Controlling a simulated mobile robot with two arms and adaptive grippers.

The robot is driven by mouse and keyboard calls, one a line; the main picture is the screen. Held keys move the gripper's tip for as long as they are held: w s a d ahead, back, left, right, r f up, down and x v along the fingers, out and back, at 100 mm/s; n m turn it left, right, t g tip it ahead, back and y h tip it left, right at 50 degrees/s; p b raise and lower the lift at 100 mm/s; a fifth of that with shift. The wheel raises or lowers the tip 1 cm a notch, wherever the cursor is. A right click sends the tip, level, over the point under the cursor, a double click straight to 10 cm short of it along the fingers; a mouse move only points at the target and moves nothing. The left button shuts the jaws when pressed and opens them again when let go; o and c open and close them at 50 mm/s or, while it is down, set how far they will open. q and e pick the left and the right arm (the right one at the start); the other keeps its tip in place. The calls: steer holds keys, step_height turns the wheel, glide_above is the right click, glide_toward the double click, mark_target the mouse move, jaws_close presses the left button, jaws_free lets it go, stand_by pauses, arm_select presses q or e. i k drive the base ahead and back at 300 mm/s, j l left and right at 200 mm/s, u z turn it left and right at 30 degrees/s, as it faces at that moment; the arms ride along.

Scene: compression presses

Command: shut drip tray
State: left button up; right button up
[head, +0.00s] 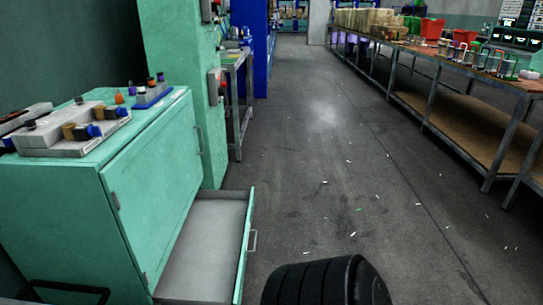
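The drip tray (210,240) is a shallow grey, drawer-like tray with a green front panel. It sticks out at floor level from the base of the green press cabinet (155,175), at the lower left of the head view. It is pulled well out, and its inside looks empty. A small metal handle (252,241) is on the outer face of its front panel. The tray's near end is cut off by the bottom edge of the picture. I cannot make out either of my grippers in this view.
A black ribbed rounded shape (325,284) stands at the bottom centre, right of the tray. Small parts and a blue tray (152,97) lie on the cabinet top. The aisle floor (340,170) is open, with small scraps. A long workbench (455,65) runs along the right.

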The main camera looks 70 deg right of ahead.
mark_target(206, 264)
steer(key=l+z, duration=0.1)
steer(key=z, duration=0.4)
steer(key=l+z, duration=0.1)
steer(key=z, duration=0.35)
steer(key=l+z, duration=0.1)
steer(key=z, duration=0.4)
steer(key=l+z, duration=0.1)
steer(key=z, duration=0.4)
steer(key=i, duration=0.1)
